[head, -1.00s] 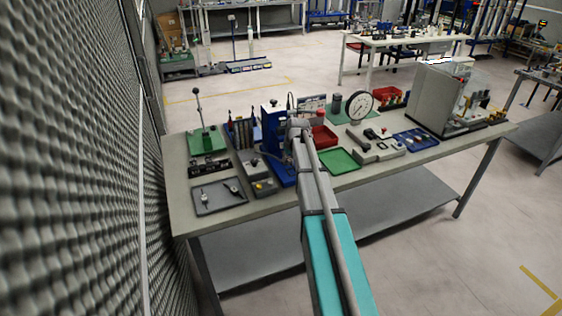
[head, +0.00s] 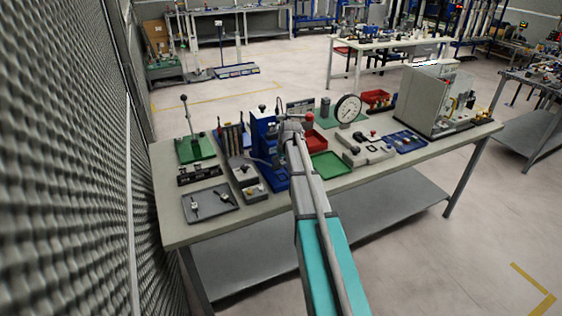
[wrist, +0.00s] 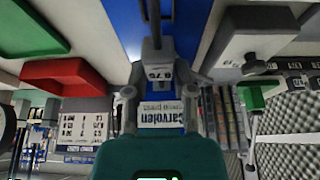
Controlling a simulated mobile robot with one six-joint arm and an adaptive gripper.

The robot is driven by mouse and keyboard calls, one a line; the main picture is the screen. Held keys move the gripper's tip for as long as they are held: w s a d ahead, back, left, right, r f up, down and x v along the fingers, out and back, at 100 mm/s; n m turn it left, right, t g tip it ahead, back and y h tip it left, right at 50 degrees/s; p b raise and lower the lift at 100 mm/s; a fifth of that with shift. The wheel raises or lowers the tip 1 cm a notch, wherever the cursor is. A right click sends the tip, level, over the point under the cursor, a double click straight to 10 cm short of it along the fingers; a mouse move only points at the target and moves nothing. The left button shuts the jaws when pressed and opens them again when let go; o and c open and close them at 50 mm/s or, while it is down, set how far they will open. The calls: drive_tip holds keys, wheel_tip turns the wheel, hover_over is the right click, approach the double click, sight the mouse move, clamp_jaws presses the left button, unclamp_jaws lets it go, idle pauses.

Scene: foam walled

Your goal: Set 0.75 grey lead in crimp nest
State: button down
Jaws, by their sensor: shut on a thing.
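My gripper (wrist: 156,90) is shut on a grey block marked 0.75 (wrist: 156,71), which I take to be the grey lead; a dark stem extends from it towards the blue press. The blue press (head: 262,134) stands on the bench, and its label panel (wrist: 160,112) shows behind the gripper in the wrist view. In the head view my gripper (head: 291,130) is just right of the press, mostly hidden by my arm. I cannot make out the crimp nest or whether the lead touches it.
A grey tray (head: 212,211) with two small items lies at the bench's front left. A green tray (head: 328,166) and a red bin (head: 312,140) are right of the press. A dial gauge (head: 348,108) stands behind. A textured wall (head: 60,170) runs along the left.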

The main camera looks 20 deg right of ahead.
sight(280, 174)
drive_tip(key=shift+f, duration=0.15)
idle(0.5)
drive_tip(key=shift+f+b, duration=2.05)
drive_tip(key=shift+b, duration=0.15)
drive_tip(key=shift+f+b, duration=0.6)
drive_tip(key=shift+c, duration=1.9)
unclamp_jaws()
drive_tip(key=shift+r, duration=0.15)
